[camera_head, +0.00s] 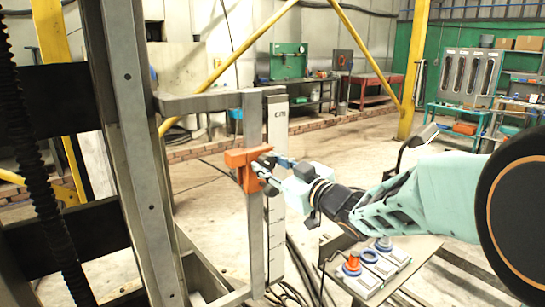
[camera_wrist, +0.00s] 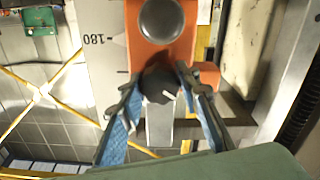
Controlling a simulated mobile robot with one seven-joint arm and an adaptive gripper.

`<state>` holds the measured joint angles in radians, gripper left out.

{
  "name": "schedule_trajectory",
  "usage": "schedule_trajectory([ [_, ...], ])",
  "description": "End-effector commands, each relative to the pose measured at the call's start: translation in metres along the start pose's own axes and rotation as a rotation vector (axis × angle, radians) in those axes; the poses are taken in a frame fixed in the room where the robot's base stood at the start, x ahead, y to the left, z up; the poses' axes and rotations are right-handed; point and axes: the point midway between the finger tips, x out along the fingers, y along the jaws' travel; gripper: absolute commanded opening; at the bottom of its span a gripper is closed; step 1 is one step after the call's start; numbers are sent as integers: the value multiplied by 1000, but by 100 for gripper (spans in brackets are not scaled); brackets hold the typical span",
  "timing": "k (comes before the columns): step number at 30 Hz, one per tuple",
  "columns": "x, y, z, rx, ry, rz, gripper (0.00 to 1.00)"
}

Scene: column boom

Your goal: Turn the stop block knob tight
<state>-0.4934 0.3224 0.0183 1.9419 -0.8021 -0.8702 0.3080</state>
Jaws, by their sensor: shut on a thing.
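The orange stop block (camera_head: 243,160) sits on a vertical grey bar in the head view. It also fills the upper middle of the wrist view (camera_wrist: 148,52). The dark stop block knob (camera_wrist: 160,86) has a white pointer mark and lies at the block's lower part in the wrist view. My gripper (camera_head: 266,170) reaches the block from the right, and its blue-padded fingers (camera_wrist: 158,88) stand on both sides of the knob, shut on it. In the head view the fingers hide the knob. How tight it is cannot be told.
A white scale strip (camera_head: 277,205) stands just right of the bar; a mark 180 shows on it in the wrist view. A grey round disc (camera_wrist: 161,19) sits on the block above the knob. A box with buttons (camera_head: 370,268) stands below my arm. Cables lie on the floor.

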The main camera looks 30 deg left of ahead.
Motion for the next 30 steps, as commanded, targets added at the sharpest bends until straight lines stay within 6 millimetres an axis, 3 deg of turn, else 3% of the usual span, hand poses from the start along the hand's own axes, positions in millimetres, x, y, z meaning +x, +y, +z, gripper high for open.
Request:
schedule_trajectory([
  [18, 0, 1, -4, 571, 0, 2, 6],
  [30, 0, -1, -2, 798, 1, 0, 6],
])
